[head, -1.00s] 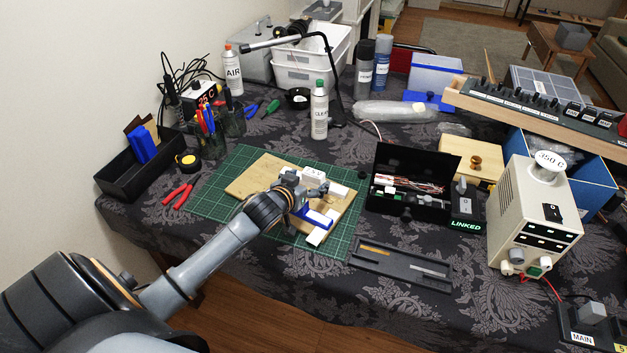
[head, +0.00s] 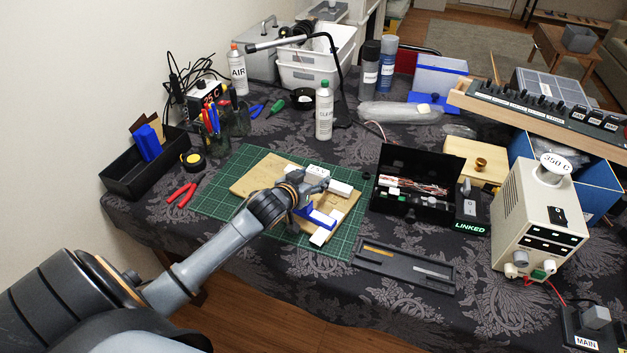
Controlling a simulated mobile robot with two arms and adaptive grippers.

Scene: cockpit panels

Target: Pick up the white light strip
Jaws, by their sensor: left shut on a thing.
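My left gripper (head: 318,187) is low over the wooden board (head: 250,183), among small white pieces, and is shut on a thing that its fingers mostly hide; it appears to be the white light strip. A white block (head: 317,172) with dark marks sits just behind the fingers, and another white block (head: 341,188) lies to their right. A blue piece (head: 319,218) lies on the near side of the gripper, with a short white piece (head: 320,236) at the board's near edge. My right gripper is not in view.
The board rests on a green cutting mat (head: 225,190). A dark tray (head: 403,264) with a yellow and a pale strip lies to the right. Red pliers (head: 181,194) lie left.

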